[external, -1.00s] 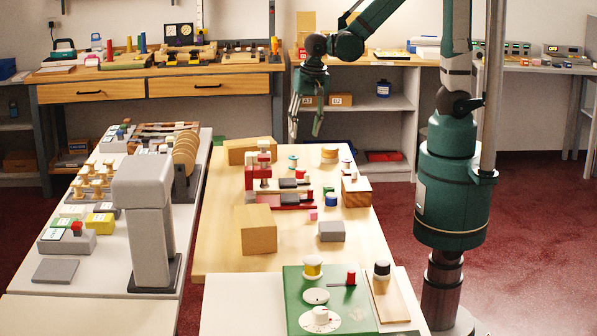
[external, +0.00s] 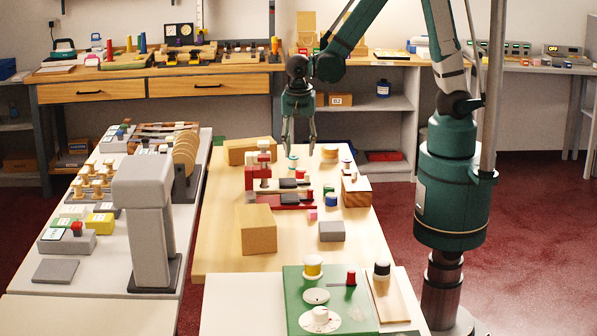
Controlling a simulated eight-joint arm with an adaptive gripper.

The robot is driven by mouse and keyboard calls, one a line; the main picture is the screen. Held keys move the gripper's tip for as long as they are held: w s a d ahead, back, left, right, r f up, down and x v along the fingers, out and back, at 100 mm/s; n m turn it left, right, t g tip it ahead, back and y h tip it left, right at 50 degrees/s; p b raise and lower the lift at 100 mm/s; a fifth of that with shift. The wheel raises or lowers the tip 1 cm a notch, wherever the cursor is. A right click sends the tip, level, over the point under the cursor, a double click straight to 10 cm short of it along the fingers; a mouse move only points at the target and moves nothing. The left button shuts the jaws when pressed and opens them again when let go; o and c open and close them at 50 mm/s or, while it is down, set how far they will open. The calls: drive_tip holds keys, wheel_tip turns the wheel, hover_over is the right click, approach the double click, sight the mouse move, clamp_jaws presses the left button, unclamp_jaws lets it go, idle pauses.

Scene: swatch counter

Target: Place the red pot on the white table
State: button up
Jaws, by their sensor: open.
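A small red pot-like piece (external: 351,278) stands on a green board at the front; I cannot tell for certain that it is the red pot, as other small red pieces lie on the wooden table. A white table (external: 240,305) is at the front, under the green board. Another white-topped table (external: 80,309) runs along the left. My gripper (external: 300,151) points down over the far part of the wooden table, fingers apart and empty.
The wooden table (external: 225,262) holds wooden blocks (external: 256,228), a grey block (external: 332,231), a red stand (external: 285,201) and several small spools. A tall grey post (external: 150,225) stands on the left table. The wooden table's front left is clear.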

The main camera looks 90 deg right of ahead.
sight(301, 170)
drive_tip(key=shift+f, duration=0.1)
drive_tip(key=shift+d+f, duration=0.15)
drive_tip(key=shift+f, duration=1.05)
drive_tip(key=shift+f+b, duration=0.1)
drive_tip(key=shift+b, duration=0.2)
drive_tip(key=shift+s+d+f+b, duration=0.15)
drive_tip(key=shift+f+b, duration=0.15)
drive_tip(key=shift+f, duration=0.95)
drive_tip(key=shift+s+d+f+b, duration=0.15)
drive_tip(key=shift+f+b, duration=0.1)
drive_tip(key=shift+f, duration=1)
drive_tip(key=c, duration=1)
drive_tip(key=shift+c, duration=0.2)
drive_tip(key=shift+w+r, duration=0.1)
drive_tip(key=shift+r, duration=0.05)
